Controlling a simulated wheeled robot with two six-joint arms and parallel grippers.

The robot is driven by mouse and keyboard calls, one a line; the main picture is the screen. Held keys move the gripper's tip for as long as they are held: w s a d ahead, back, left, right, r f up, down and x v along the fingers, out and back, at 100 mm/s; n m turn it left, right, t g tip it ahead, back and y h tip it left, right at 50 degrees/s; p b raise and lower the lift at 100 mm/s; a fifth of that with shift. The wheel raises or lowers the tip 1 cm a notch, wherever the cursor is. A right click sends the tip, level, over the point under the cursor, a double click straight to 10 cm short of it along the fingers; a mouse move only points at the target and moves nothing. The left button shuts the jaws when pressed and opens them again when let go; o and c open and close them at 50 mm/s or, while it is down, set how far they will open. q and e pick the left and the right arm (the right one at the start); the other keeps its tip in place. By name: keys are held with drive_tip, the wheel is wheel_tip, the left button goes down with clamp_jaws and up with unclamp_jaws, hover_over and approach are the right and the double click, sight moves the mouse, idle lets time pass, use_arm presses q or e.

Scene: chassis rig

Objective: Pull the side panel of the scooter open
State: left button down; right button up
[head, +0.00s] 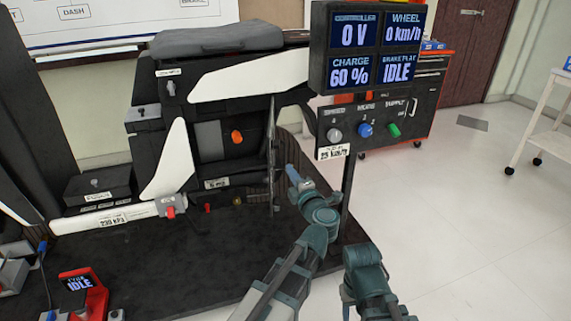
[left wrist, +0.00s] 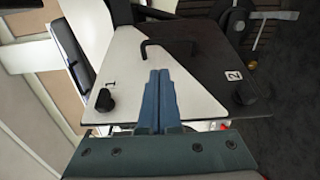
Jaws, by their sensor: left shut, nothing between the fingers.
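The side panel (head: 271,150) of the scooter (head: 165,120) stands swung out, seen nearly edge-on in the head view. The bay behind it shows a grey box (head: 209,138) and an orange knob (head: 237,136). In the left wrist view the panel's face (left wrist: 125,75) is part white, part black, with a black bar handle (left wrist: 165,44) and two black knobs marked 1 (left wrist: 105,101) and 2 (left wrist: 246,95). My left gripper (head: 291,172) is shut and empty to the right of the panel. Its fingertips (left wrist: 159,72) lie just below the handle in the left wrist view; contact is unclear.
A display box (head: 368,45) and a knob panel (head: 365,127) on a post stand right of the left gripper. A red stand reading IDLE (head: 83,292) is at the lower left.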

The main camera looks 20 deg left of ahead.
use_arm(q)
drive_tip(key=x, duration=0.9)
drive_tip(key=shift+w, duration=0.1)
